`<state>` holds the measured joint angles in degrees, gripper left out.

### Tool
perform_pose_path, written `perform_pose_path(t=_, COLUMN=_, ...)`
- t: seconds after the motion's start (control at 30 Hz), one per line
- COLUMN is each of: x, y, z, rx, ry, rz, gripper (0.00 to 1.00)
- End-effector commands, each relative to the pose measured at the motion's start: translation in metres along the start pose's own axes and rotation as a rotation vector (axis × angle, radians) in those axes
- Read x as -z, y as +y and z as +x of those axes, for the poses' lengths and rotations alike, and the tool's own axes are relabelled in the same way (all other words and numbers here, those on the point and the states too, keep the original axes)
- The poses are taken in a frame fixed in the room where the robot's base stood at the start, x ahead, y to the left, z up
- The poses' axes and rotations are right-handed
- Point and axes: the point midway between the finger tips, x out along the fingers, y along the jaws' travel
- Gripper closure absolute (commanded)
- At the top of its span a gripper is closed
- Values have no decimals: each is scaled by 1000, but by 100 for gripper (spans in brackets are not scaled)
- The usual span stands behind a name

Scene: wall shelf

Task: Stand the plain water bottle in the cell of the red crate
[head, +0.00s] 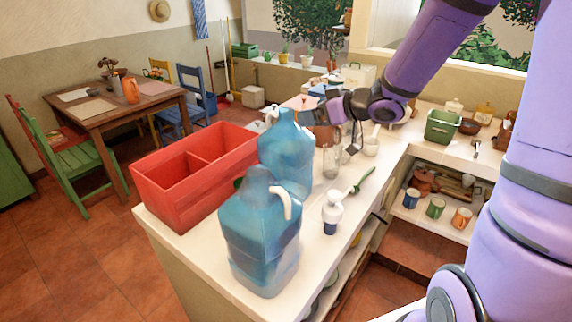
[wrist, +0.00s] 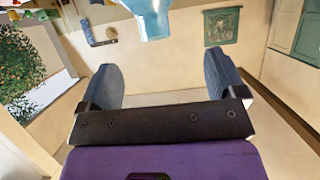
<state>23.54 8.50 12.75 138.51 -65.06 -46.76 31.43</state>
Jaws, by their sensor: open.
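The red crate (head: 163,200) stands on the counter's left side, with a divider between its open cells. Two large translucent blue bottles stand upright to its right: a near one (head: 258,240) with a pale handle, and a farther one (head: 286,155) that hides part of the crate's right end. I cannot tell which is the plain water bottle. My gripper (head: 328,108) is open and empty, right of the farther bottle's top. In the wrist view my gripper (wrist: 163,80) has its fingers wide apart, and part of a blue bottle (wrist: 152,18) shows beyond them at the top edge.
A small white-and-blue pump bottle (head: 332,212), a green-handled utensil (head: 362,181) and a clear glass jar (head: 331,160) stand or lie right of the bottles. A green bin (head: 441,127) is on the right counter, with mugs (head: 435,208) on the shelf below. The counter's near edge is close.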

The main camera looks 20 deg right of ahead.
Motion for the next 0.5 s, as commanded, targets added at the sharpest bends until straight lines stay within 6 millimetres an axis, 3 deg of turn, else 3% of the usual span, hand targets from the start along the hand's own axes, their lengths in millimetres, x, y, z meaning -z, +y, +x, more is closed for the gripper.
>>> perform_pose_path(t=0.3, x=0, y=0, z=44, rx=6, ry=1, rz=1, gripper=11)
perform_pose_path(t=0.5, x=0, y=1, z=55, rx=3, ry=0, rz=1, gripper=11)
